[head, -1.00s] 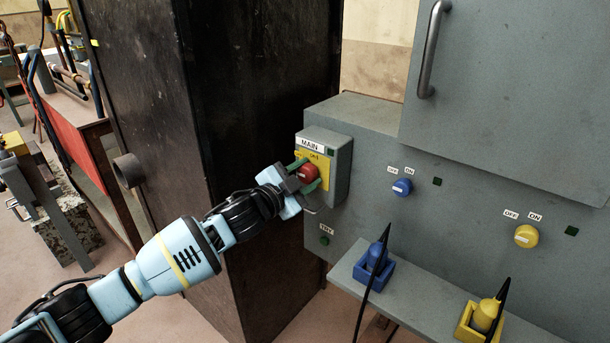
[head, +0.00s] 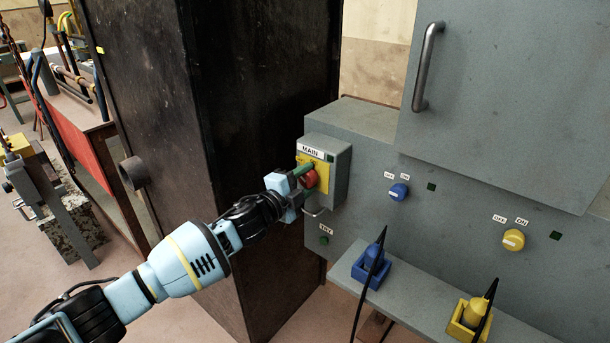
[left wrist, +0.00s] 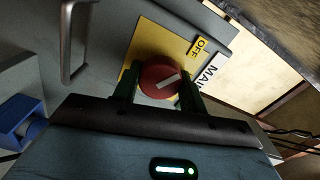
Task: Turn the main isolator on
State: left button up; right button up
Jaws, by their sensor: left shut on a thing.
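The main isolator is a red round knob (head: 310,180) on a yellow plate (head: 304,160) on a grey box labelled MAIN (head: 341,169). My left gripper (head: 306,174) reaches it from the left, its green fingers shut on the knob's sides. In the left wrist view the red knob (left wrist: 160,78) sits between the two green fingers (left wrist: 157,85). A white mark on the knob slants up to the right. An OFF label (left wrist: 198,46) shows on the yellow plate there; an ON label is not visible on it. My right gripper is out of view.
Blue (head: 399,192) and yellow (head: 513,240) knobs with OFF and ON labels are on the grey panel to the right. A shelf below holds blue (head: 371,269) and yellow (head: 469,318) sockets with black cables. A tall dark cabinet (head: 245,120) stands close behind my left arm.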

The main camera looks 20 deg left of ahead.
pick_arm(q)
jog(key=shift+r+m+p, duration=0.15)
jog(key=shift+m+p, duration=0.15)
jog(key=shift+m, duration=0.7)
jog(key=m+p, duration=0.1)
jog(key=m, duration=0.2)
jog(key=shift+m, duration=0.4)
jog(key=m, duration=0.5)
jog(key=shift+f+m+p, duration=0.2)
jog(key=shift+m+p, duration=0.2)
jog(key=o, duration=1)
jog(key=p+v, duration=0.1)
jog(key=v, duration=0.7)
